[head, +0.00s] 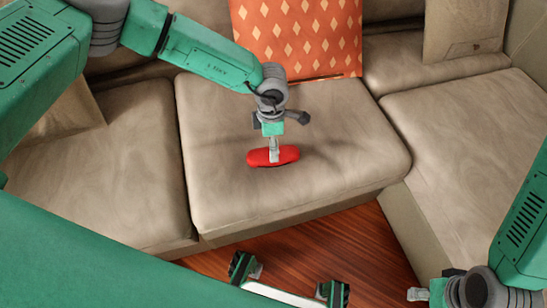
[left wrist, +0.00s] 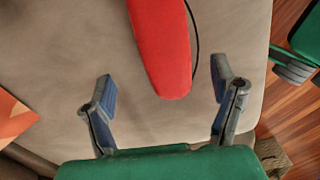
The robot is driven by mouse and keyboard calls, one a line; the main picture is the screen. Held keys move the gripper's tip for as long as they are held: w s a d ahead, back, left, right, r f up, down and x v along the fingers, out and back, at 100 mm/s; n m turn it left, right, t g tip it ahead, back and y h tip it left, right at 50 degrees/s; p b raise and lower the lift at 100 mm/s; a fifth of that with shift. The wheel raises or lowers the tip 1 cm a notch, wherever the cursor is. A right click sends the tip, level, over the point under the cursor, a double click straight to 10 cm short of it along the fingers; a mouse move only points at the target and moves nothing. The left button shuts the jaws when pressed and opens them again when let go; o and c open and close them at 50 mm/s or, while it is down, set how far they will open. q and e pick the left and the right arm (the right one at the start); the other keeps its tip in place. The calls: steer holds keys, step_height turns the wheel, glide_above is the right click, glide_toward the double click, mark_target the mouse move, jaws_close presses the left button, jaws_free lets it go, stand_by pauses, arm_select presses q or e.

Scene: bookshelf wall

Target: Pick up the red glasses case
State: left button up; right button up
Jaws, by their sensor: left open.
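The red glasses case (head: 287,155) lies on the middle seat cushion of the sofa in the head view. It also shows in the left wrist view (left wrist: 163,45), reaching in from the top edge, its rounded near end between the two fingers. My left gripper (head: 273,153) is right over the case in the head view and hides part of it. In the left wrist view my left gripper (left wrist: 163,88) is open, with a gap between each finger and the case. My right gripper (head: 418,294) is low at the right, away from the case; its finger gap cannot be made out.
The beige middle cushion (head: 350,150) is clear around the case. An orange patterned pillow (head: 300,35) leans at the back. More seat cushions lie left and right (head: 470,140). The wooden floor (head: 350,245) shows in front of the sofa.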

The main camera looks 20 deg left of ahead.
arm_select(q)
steer(key=shift+d+f, duration=0.1)
steer(key=shift+f, duration=0.4)
steer(key=f, duration=0.1)
steer(key=f+b, duration=0.1)
steer(key=f, duration=0.1)
steer(key=f+b, duration=0.1)
steer(key=shift+s+d+f, duration=0.15)
steer(key=shift+s+f, duration=0.05)
steer(key=shift+s, duration=0.05)
steer(key=shift+f+b, duration=0.3)
steer(key=shift+f, duration=0.15)
steer(key=shift+r, duration=0.1)
steer(key=shift+c, duration=0.5)
steer(key=c, duration=1.2)
